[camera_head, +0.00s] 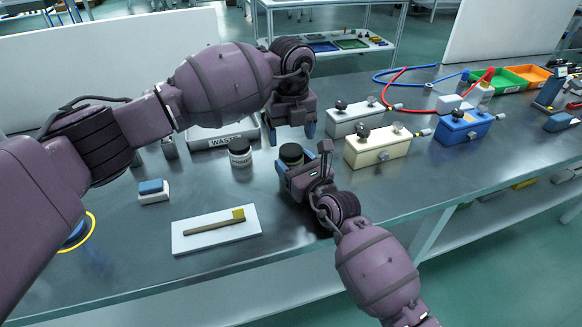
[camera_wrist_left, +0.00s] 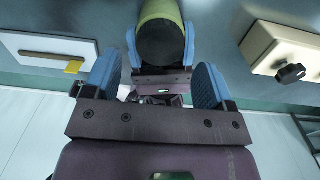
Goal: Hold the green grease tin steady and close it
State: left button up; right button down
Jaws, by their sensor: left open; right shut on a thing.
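I cannot tell whether that dark end is a lid or an opening. My right gripper (camera_head: 303,158) is shut on the tin, with a blue finger on each side. My left gripper (camera_head: 291,131) is open and empty above the tin, pointing down. Its two blue fingers are spread apart in the left wrist view (camera_wrist_left: 156,78).
A dark-lidded jar (camera_head: 240,153) stands left of the tin, before the waste tray (camera_head: 208,142). A white board with a yellow-tipped brush (camera_head: 215,227) lies at front left. A cream box (camera_head: 377,150) and a blue box (camera_head: 463,133) stand right. Bare bench lies at front centre.

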aim_at(291, 149)
pick_arm(q)
jog(key=shift+f, duration=1.8)
jog(key=c, duration=1)
jog(key=shift+o, duration=0.2)
jog(key=m, duration=0.9)
jog(key=shift+m, duration=0.3)
jog(key=m, duration=0.8)
jog(key=o, duration=1)
